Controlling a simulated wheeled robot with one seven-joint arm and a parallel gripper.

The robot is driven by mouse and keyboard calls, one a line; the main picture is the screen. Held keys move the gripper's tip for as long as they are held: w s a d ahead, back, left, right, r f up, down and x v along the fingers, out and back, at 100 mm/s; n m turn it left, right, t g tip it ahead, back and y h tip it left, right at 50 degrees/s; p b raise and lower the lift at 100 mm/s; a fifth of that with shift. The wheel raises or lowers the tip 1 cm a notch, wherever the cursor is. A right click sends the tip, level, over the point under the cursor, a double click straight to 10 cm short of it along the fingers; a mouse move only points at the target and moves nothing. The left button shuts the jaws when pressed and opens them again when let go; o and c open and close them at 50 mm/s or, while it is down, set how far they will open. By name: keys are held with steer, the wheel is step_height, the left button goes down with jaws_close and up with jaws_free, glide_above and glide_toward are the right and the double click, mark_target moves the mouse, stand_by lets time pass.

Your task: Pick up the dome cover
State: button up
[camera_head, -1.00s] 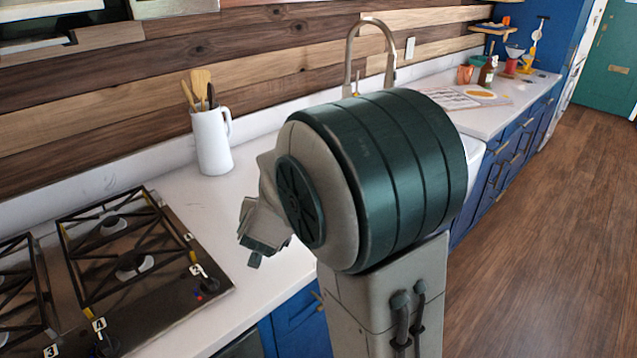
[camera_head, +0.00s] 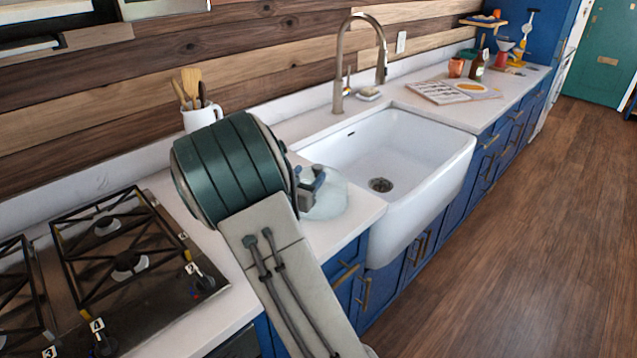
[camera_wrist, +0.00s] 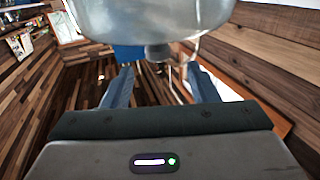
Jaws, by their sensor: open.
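The dome cover (camera_head: 331,199) is a pale, see-through dome on the white counter, just left of the sink. My arm hides its left part. My gripper (camera_head: 312,180) is at the upper part of the dome in the head view. In the wrist view the dome cover (camera_wrist: 150,16) fills the top centre, with its round knob (camera_wrist: 157,52) pointing toward my gripper (camera_wrist: 160,80). The two fingers are spread apart, one to each side of the knob's line. No contact with the knob can be seen.
A white sink (camera_head: 415,150) with a tall faucet (camera_head: 338,70) lies to the right. A utensil jug (camera_head: 200,117) stands behind my arm. A gas stove (camera_head: 120,270) is at the left. An open book (camera_head: 437,92) and bottles sit on the far counter.

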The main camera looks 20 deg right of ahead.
mark_target(315, 169)
steer(key=shift+p+x, duration=0.7)
steer(key=shift+x, duration=2.35)
steer(key=shift+f, duration=0.15)
steer(key=c, duration=1)
